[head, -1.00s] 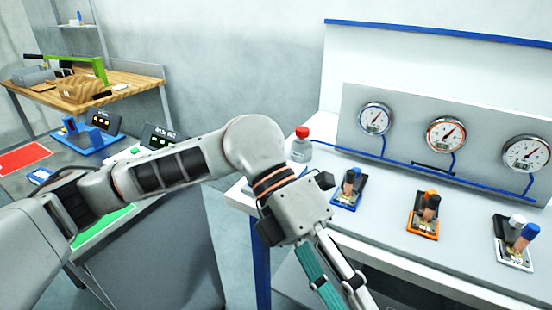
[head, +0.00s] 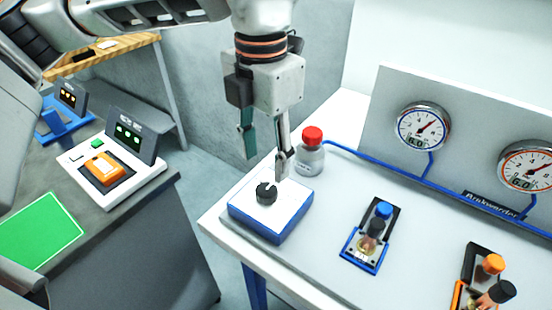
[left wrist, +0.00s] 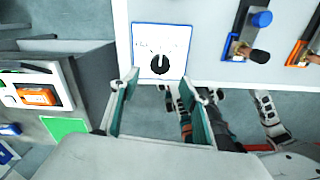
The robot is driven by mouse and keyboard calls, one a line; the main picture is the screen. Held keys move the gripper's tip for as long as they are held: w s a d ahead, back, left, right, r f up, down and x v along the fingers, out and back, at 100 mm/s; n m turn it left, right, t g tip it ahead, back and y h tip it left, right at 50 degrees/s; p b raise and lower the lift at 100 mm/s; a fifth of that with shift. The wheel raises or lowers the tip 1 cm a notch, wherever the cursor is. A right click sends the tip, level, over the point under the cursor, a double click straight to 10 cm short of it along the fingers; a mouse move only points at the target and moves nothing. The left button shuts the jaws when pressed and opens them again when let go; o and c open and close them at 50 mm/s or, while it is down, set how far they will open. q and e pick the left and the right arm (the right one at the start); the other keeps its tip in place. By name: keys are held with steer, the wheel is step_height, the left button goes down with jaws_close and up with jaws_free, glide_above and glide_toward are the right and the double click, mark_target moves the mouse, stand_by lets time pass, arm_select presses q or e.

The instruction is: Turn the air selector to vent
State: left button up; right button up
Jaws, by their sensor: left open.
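The air selector is a black round knob (head: 266,193) on a white-topped blue box (head: 262,229) at the near left corner of the white bench. In the left wrist view the knob (left wrist: 160,63) sits on a white plate with small dark markings, too small to read surely. My left gripper (head: 264,160) points down above and a little behind the knob in the head view. Its fingers are apart and empty, and it does not touch the knob. In the left wrist view the open fingers (left wrist: 157,88) lie on either side below the knob. My right gripper is not clearly in view.
A bottle with a red cap (head: 312,151) stands close behind the selector box. A blue-framed valve (head: 371,238) and an orange one (head: 478,285) are to the right, with gauges (head: 423,127) behind. A scale-like device (head: 110,172) is on the left counter.

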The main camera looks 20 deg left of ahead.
mark_target(266, 190)
arm_select(q)
steer(key=shift+s+f, duration=0.1)
steer(key=shift+f, duration=3.75)
steer(key=c, duration=1.1)
